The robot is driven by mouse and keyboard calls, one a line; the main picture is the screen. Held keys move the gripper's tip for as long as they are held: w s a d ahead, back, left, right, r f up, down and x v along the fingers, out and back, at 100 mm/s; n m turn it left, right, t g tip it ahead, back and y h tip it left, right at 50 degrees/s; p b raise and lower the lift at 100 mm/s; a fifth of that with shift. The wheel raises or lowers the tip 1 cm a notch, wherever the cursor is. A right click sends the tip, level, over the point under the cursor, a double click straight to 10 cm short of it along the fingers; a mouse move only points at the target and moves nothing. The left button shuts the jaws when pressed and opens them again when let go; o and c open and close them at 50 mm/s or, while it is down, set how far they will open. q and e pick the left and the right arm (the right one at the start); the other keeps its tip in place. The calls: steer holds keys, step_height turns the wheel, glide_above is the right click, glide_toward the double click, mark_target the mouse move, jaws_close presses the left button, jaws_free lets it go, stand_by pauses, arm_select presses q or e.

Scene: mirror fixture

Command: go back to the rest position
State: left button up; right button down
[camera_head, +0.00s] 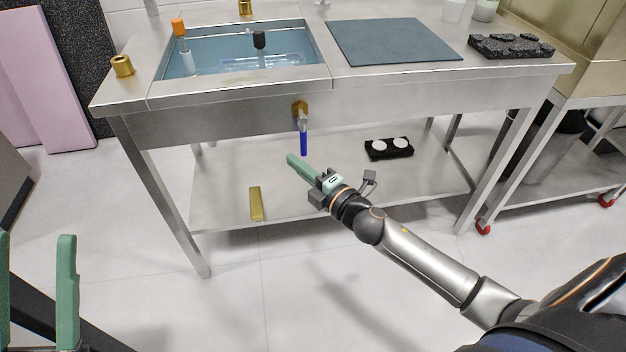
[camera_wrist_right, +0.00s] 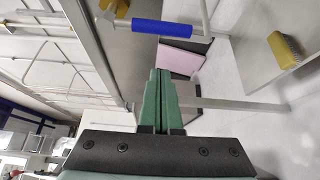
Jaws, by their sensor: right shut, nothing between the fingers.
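My right gripper (camera_head: 291,158) reaches in from the right, in front of the steel sink table. Its green fingers are together with nothing between them, as the right wrist view (camera_wrist_right: 160,74) also shows. The fingertips are close to a blue-handled valve (camera_head: 303,143) hanging under the table's front edge; a gap shows between them. The blue handle also shows in the right wrist view (camera_wrist_right: 161,27), beyond the fingertips. My left gripper (camera_head: 36,290) is at the lower left edge, its two green fingers apart and empty, partly cut off.
Open floor lies in front.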

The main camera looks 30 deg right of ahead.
steer(key=v, duration=0.6)
steer(key=shift+s, duration=0.2)
